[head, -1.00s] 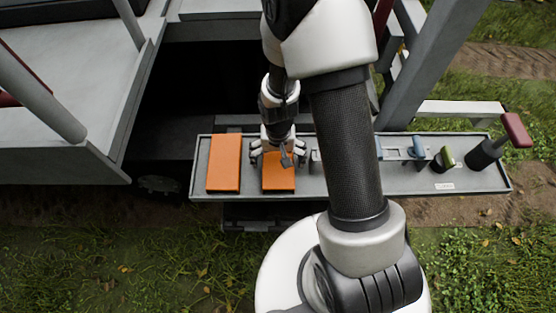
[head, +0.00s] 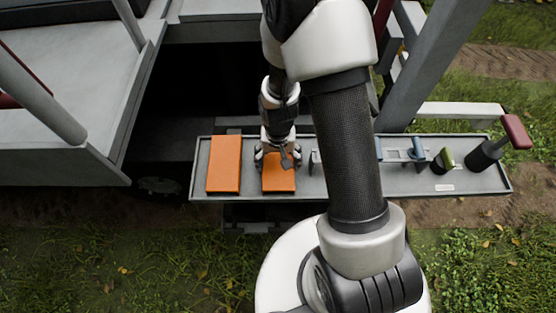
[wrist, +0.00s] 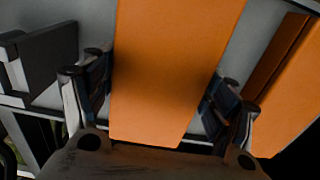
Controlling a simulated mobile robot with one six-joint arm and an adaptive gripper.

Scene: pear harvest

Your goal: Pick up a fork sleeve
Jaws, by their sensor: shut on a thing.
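Two orange fork sleeves lie on the grey tray. The left fork sleeve (head: 225,163) lies flat and untouched at the tray's left end. The right fork sleeve (head: 279,181) is under my gripper (head: 278,160). In the wrist view the held fork sleeve (wrist: 170,70) fills the middle, and the fingers of my gripper (wrist: 157,95) press on its two long sides. The other sleeve (wrist: 290,95) shows at the right edge of the wrist view. The held sleeve appears to be still at the tray; a gap beneath it cannot be made out.
A dark block (wrist: 45,55) stands beside the held sleeve. A grey slanted post (head: 425,70) rises behind the tray. My arm hides the tray's middle.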

